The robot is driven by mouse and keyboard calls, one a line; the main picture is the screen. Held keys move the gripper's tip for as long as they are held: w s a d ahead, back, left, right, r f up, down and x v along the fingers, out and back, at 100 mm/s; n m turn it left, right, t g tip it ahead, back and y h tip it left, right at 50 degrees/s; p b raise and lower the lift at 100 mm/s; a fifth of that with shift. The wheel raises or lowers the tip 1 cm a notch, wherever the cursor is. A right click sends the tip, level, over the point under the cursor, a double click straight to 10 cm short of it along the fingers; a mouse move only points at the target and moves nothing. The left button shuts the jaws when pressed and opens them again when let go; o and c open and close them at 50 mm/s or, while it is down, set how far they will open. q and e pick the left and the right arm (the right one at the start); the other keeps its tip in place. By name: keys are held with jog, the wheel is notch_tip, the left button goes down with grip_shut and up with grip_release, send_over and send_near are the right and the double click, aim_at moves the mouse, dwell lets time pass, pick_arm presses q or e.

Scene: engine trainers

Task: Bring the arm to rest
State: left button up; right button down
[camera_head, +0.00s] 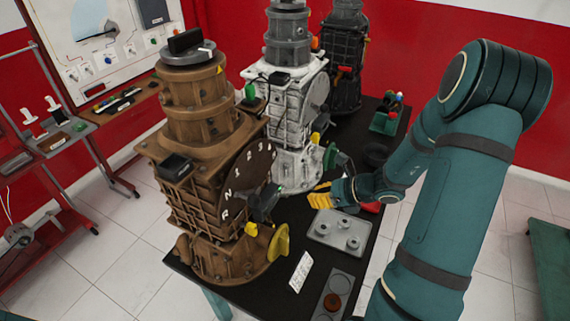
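My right arm comes in from the right, teal with dark bands. No held object shows.
A brown engine trainer (205,150) with a numbered dial stands left on the dark table (250,295). A white trainer (287,115) and a dark one (345,55) stand behind it. The grey plate (338,237) and a white card (301,271) lie at the front.

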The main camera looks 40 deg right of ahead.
jog(key=s+a+f+n+g+h+b, duration=0.1)
jog(key=s+a+f+n+g+b, duration=0.1)
jog(key=a+f+n, duration=0.5)
jog(key=s+a+f+n+g+b, duration=0.2)
jog(key=a+f+n+g+b, duration=0.2)
jog(key=a+f+n, duration=0.3)
jog(key=s+a+f+n+g+h+b, duration=0.1)
jog(key=s+a+f+n+g+b, duration=0.1)
jog(key=a+f+n, duration=0.5)
jog(key=shift+s+a+f+n+g+h+b, duration=0.15)
jog(key=shift+f+n+b, duration=0.2)
jog(key=shift+f, duration=0.45)
jog(key=shift+s+f+n+g+h+b, duration=0.1)
jog(key=shift+f+n+g+b, duration=0.1)
jog(key=shift+f+n, duration=0.45)
jog(key=shift+s+a+f+n+g+h+b, duration=0.1)
jog(key=shift+f+n+g+b, duration=0.15)
jog(key=shift+f, duration=0.75)
jog(key=a+f+n+t+b, duration=0.1)
jog(key=a+f+n+b, duration=0.1)
jog(key=a+n, duration=0.4)
jog(key=shift+w+a+f+n+t, duration=0.15)
jog(key=shift+w+a+n+t, duration=0.2)
jog(key=shift+a+t, duration=0.1)
